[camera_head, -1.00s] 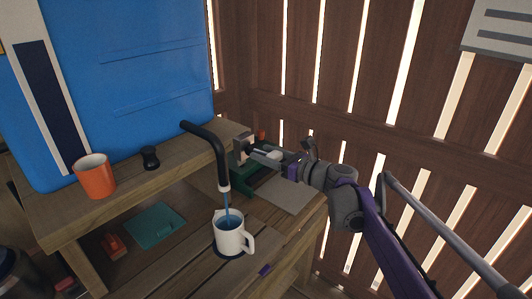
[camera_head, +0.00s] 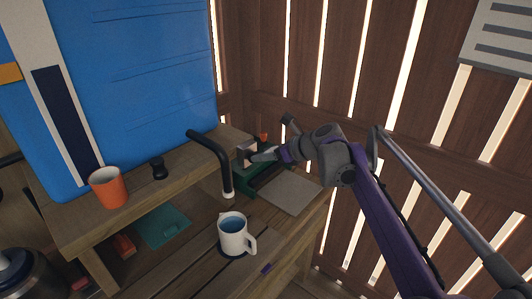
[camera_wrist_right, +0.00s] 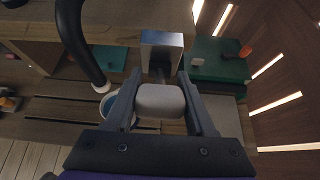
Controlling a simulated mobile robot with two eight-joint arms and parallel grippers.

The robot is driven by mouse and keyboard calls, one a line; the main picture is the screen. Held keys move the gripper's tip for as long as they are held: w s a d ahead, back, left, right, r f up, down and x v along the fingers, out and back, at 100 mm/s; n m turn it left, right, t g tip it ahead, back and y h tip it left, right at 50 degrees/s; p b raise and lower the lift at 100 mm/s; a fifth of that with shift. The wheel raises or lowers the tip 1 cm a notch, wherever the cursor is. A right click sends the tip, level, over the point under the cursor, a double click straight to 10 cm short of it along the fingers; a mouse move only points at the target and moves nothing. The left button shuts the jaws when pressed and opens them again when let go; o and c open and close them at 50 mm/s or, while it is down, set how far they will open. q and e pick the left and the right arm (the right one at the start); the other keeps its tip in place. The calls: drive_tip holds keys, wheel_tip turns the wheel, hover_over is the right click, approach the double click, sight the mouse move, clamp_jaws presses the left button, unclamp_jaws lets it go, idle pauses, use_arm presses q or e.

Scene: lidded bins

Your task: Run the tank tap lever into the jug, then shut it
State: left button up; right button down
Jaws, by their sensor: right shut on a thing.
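The blue tank (camera_head: 150,70) stands on a wooden shelf, with a black tap pipe (camera_head: 218,160) curving down to a pale outlet. No stream shows below the outlet. The white jug (camera_head: 232,243) stands upright below it, blue water inside near the rim; its rim shows partly behind my finger in the right wrist view (camera_wrist_right: 110,104). My right gripper (camera_head: 264,155) is at the metal tap block (camera_head: 246,152). In the right wrist view its fingers are shut around the pale tap lever (camera_wrist_right: 160,101) in front of that block. My left gripper is out of view.
A slatted wall closes the right side.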

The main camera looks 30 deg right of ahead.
idle(0.3)
drive_tip(key=shift+c, duration=1.2)
unclamp_jaws()
drive_tip(key=v, duration=1)
drive_tip(key=shift+s+d+r, duration=0.15)
drive_tip(key=shift+s+r, duration=0.05)
drive_tip(key=shift+s, duration=0.05)
